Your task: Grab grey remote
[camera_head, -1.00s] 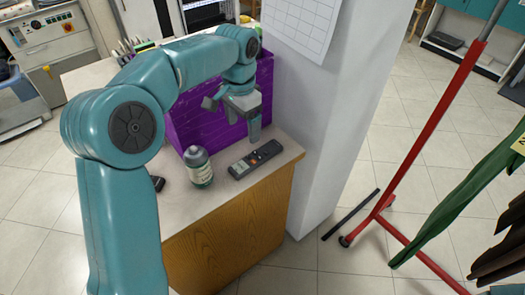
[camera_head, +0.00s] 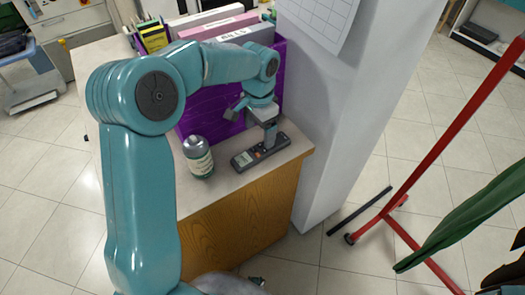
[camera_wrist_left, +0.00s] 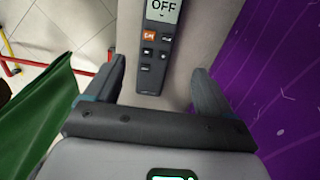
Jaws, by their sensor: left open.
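The grey remote (camera_head: 260,152) lies on the counter near its front right corner. In the left wrist view the remote (camera_wrist_left: 158,52) shows a small screen reading OFF, an orange button and several dark buttons. My left gripper (camera_head: 256,126) is just above the remote, by its far right part. In the left wrist view the open jaws of the gripper (camera_wrist_left: 155,88) stand to either side of the remote's lower end, with gaps on both sides. The top of the remote is cut off in that view. My right gripper is not in view.
A bottle (camera_head: 198,157) stands on the counter (camera_head: 222,182) left of the remote. A purple bin (camera_head: 205,112) with files is close behind my gripper. A white pillar (camera_head: 338,120) rises right of the counter. A red rack (camera_head: 445,125) stands farther right.

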